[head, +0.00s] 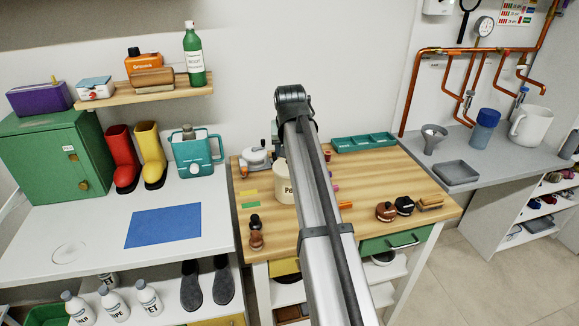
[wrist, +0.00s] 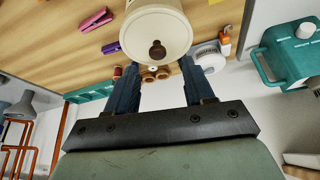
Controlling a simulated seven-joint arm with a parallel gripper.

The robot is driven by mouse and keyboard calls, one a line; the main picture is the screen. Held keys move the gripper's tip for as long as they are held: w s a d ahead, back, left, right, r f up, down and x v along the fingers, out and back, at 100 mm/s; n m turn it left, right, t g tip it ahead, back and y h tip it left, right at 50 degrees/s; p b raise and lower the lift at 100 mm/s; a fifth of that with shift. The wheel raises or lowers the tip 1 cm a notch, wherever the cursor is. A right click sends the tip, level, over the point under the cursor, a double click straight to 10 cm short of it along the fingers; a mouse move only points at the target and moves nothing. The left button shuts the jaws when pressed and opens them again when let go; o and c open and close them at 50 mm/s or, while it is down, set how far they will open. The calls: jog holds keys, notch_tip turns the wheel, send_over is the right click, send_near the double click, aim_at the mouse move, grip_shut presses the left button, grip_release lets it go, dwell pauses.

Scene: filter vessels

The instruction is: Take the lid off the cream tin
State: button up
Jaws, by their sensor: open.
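The cream tin (head: 283,188) stands on the wooden workbench, with part of its dark lettering showing. My arm hides its right side in the head view. My gripper (wrist: 159,66) is open and empty. Its two dark blue fingers point toward the lid, with the knob between their lines. I cannot tell how far the fingertips are from the lid. My gripper is hidden behind my arm in the head view.
On the wooden workbench (head: 400,178) are a white-and-grey device (head: 256,158), a brown bottle (head: 256,232), a teal tray (head: 363,142) and several brown and black items at right. A pink clip (wrist: 96,20) lies near the tin. The bench's front middle lies behind my arm.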

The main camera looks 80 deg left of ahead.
jog(key=shift+x, duration=2.25)
jog(key=shift+w+d, duration=0.1)
jog(key=shift+d, duration=0.05)
grip_shut()
